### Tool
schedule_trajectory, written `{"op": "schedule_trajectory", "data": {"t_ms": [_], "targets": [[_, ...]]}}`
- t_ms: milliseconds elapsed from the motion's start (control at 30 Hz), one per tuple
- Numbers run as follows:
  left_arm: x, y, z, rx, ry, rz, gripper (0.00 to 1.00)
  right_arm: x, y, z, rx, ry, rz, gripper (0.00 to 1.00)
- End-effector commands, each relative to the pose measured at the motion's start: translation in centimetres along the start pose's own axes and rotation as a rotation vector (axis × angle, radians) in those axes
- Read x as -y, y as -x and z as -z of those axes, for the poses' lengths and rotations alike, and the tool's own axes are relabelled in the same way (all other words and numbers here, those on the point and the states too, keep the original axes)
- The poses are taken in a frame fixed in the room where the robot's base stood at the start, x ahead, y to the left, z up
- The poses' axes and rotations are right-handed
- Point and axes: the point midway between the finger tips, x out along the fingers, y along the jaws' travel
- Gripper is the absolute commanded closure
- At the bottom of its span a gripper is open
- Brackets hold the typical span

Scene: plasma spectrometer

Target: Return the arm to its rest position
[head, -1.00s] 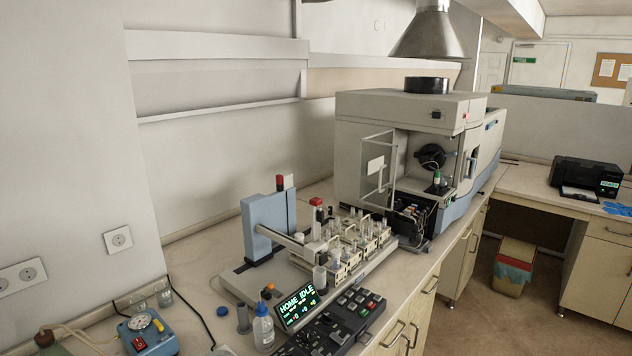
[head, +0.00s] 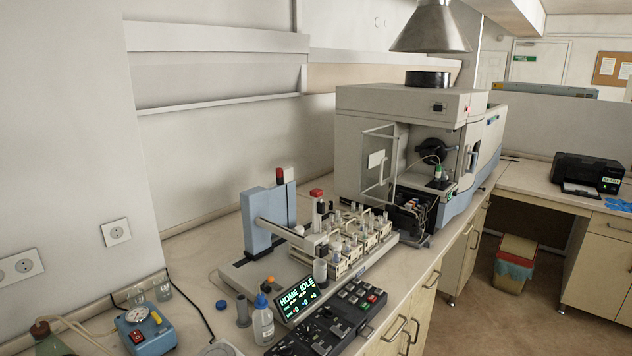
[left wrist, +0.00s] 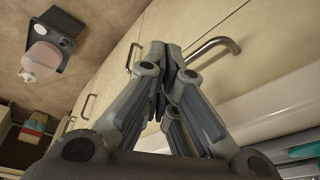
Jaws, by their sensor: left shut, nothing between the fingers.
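My left gripper (left wrist: 167,62) shows in the left wrist view with its grey fingers together and nothing between them. It is in front of the pale cabinet fronts (left wrist: 105,65), near a curved metal handle (left wrist: 215,47); I cannot tell if it touches anything. Neither gripper shows in the head view, and my right gripper is in no view. On the bench, the autosampler (head: 262,225) has a blue column and racks of vials. Its control panel (head: 298,298) display reads "HOME IDLE". The spectrometer (head: 400,108) stands behind it with its front door (head: 378,160) swung open.
A wash bottle (head: 263,325) and a blue device with a dial (head: 145,330) stand at the bench front. A printer (head: 587,172) sits on the right bench. A waste bin (head: 513,262) stands on the floor. The floor between the benches (head: 470,325) looks clear.

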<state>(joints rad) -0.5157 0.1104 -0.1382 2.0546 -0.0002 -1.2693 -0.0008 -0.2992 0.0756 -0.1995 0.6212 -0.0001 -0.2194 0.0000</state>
Motion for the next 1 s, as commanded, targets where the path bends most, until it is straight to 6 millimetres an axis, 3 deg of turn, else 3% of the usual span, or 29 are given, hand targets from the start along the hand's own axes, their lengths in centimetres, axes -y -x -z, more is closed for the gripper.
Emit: {"op": "schedule_trajectory", "data": {"t_ms": [33, 200, 367, 500, 700, 800, 1000], "targets": [[-0.2, -3.1, -1.1, 0.017, -0.001, -0.002, 1.0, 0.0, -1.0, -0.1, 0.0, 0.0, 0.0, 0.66], [-0.5, -12.0, -5.0, 0.048, -0.007, -0.006, 1.0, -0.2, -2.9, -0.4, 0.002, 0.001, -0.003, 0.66], [-0.9, -19.4, -9.9, 0.079, -0.013, -0.01, 1.0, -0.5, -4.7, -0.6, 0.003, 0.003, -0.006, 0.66], [-1.2, -24.8, -14.9, 0.104, -0.019, -0.013, 1.0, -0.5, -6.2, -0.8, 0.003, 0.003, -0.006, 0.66], [-1.3, -30.4, -22.7, 0.141, -0.028, -0.016, 1.0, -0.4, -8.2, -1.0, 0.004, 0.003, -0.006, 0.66], [-1.4, -31.9, -25.9, 0.154, -0.032, -0.017, 1.0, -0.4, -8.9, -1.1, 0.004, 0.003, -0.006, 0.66], [-1.3, -33.0, -29.3, 0.165, -0.036, -0.018, 1.0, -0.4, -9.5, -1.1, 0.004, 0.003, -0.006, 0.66]]}}
